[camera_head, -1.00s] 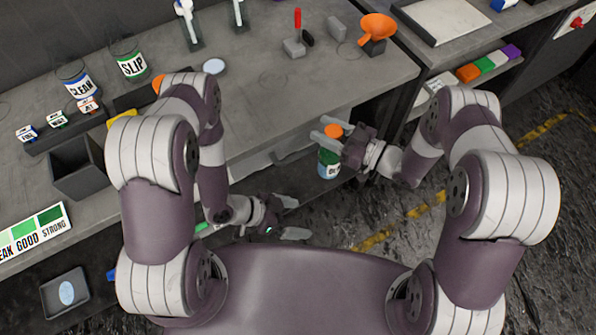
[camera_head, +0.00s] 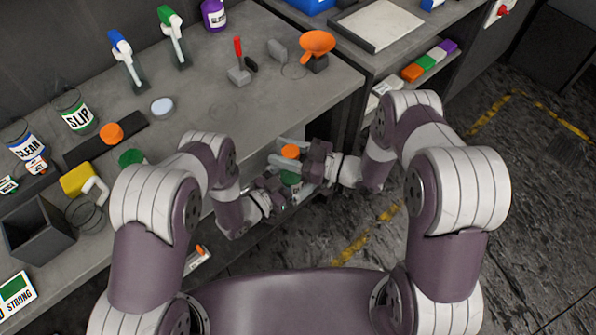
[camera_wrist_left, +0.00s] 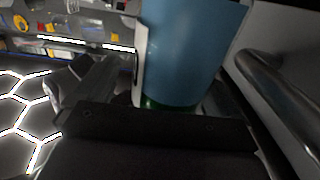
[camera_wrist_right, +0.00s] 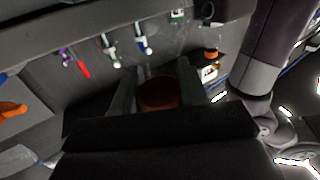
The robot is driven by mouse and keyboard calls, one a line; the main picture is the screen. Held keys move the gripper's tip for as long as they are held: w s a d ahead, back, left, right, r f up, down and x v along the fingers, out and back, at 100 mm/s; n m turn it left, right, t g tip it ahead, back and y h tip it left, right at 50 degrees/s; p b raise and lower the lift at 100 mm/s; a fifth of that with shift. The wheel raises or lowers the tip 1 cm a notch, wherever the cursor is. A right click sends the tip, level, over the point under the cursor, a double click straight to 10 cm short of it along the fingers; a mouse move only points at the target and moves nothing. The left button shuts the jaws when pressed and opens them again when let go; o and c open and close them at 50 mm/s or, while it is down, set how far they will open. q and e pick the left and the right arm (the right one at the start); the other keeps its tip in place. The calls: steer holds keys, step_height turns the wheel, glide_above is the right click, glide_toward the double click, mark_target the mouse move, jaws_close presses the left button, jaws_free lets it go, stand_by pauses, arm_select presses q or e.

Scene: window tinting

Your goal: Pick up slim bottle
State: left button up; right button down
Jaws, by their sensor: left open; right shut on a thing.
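A bottle with an orange cap (camera_head: 290,151) and a green band (camera_head: 290,178) is held in front of the workbench's front edge. My right gripper (camera_head: 291,162) is shut on its upper part. In the right wrist view the cap (camera_wrist_right: 158,93) looks dark and sits between the fingers. My left gripper (camera_head: 280,187) is open, low beside the bottle. In the left wrist view the bottle's blue side (camera_wrist_left: 192,50) stands between the open fingers. Its label is mostly hidden, so I cannot tell for sure that it is the slim bottle.
The grey workbench (camera_head: 200,95) runs along the left. It carries a SLIP container (camera_head: 77,115), a CLEAN container (camera_head: 27,145), a dark open bin (camera_head: 40,232) and an orange funnel (camera_head: 317,43). The floor (camera_head: 470,190) at right is clear.

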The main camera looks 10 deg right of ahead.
arm_select(q)
steer(key=shift+w+d, duration=0.2)
steer(key=shift+d, duration=0.1)
steer(key=shift+c, duration=0.3)
